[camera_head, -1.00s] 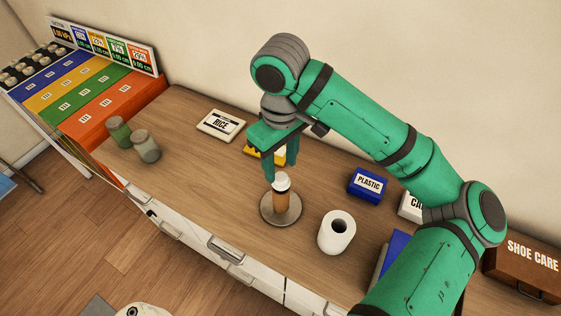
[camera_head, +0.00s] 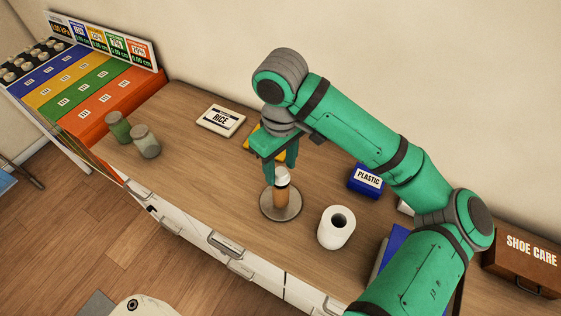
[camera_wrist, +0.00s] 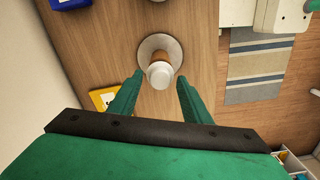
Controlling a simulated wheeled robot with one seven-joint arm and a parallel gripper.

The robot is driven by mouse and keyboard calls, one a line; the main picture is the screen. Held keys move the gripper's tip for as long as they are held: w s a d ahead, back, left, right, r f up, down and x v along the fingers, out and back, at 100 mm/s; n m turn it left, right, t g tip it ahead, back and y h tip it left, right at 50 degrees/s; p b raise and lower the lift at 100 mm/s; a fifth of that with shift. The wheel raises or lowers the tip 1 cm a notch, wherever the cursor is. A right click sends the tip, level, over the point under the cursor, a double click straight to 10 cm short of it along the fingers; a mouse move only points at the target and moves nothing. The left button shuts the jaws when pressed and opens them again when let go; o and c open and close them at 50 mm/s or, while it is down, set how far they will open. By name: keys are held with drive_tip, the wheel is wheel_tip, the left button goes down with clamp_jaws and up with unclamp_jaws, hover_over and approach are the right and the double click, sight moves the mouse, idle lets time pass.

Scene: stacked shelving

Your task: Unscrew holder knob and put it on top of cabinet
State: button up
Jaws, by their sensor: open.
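The holder (camera_head: 281,204) stands upright on the wooden cabinet top, with a round grey base and a brown post. Its white knob (camera_head: 282,176) sits on top of the post; the knob also shows in the wrist view (camera_wrist: 159,75). My gripper (camera_head: 281,176) is open, pointing down at the knob. In the wrist view its two green fingers (camera_wrist: 158,82) lie to the left and right of the knob, with gaps on both sides. I cannot tell the exact height of the fingertips against the knob. The cabinet top (camera_head: 190,170) has bare wood around the holder.
A white paper roll (camera_head: 337,228) stands close right of the holder. A yellow box (camera_wrist: 102,98) lies behind my gripper. A blue PLASTIC box (camera_head: 366,180), a RICE box (camera_head: 221,120) and two jars (camera_head: 145,141) are farther off. Bare wood lies left of the holder.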

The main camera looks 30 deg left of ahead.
drive_tip(key=shift+c, duration=0.6)
drive_tip(key=c, duration=0.6)
drive_tip(key=n, duration=0.5)
drive_tip(key=shift+n, duration=0.4)
drive_tip(key=shift+c, duration=0.2)
drive_tip(key=n, duration=0.5)
drive_tip(key=shift+n, duration=0.3)
drive_tip(key=n, duration=0.5)
drive_tip(key=shift+n, duration=0.4)
drive_tip(key=n, duration=0.5)
drive_tip(key=shift+s+f+n, duration=0.1)
drive_tip(key=shift+n, duration=0.2)
